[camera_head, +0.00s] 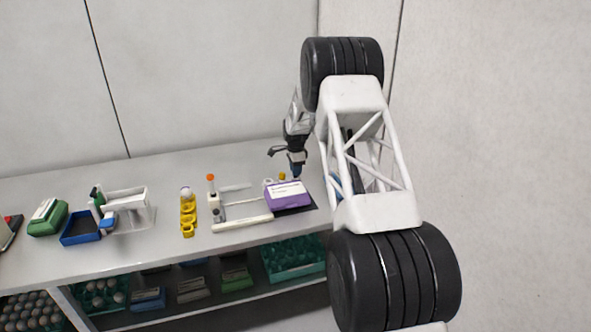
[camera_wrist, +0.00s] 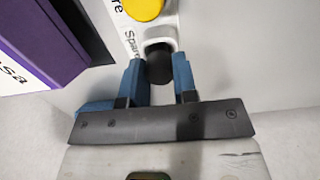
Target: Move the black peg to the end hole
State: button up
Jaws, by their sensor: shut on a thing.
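The black peg (camera_wrist: 158,70) is between the blue fingers of my gripper (camera_wrist: 158,62) in the wrist view. My gripper is shut on it. The peg is at the near end of a white strip (camera_wrist: 168,22), next to a round hole or ring marked "Spare". I cannot tell whether the peg is in a hole or held above the strip. A yellow peg (camera_wrist: 143,8) stands farther along the strip. In the head view my gripper (camera_head: 296,172) is low over the bench behind the purple box, and the black peg cannot be made out.
A purple box (camera_head: 287,195) with a white label stands close by; it is left of my gripper in the wrist view (camera_wrist: 40,35). Farther left on the bench (camera_head: 165,215) are yellow holders (camera_head: 188,215), a white stand (camera_head: 130,196) and a blue tray (camera_head: 80,238).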

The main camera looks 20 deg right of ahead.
jog(key=shift+f, duration=0.4)
dwell(0.9)
jog(key=o, duration=1)
jog(key=shift+r, duration=0.1)
jog(key=shift+r, duration=3.8)
jog(key=shift+r, duration=3.15)
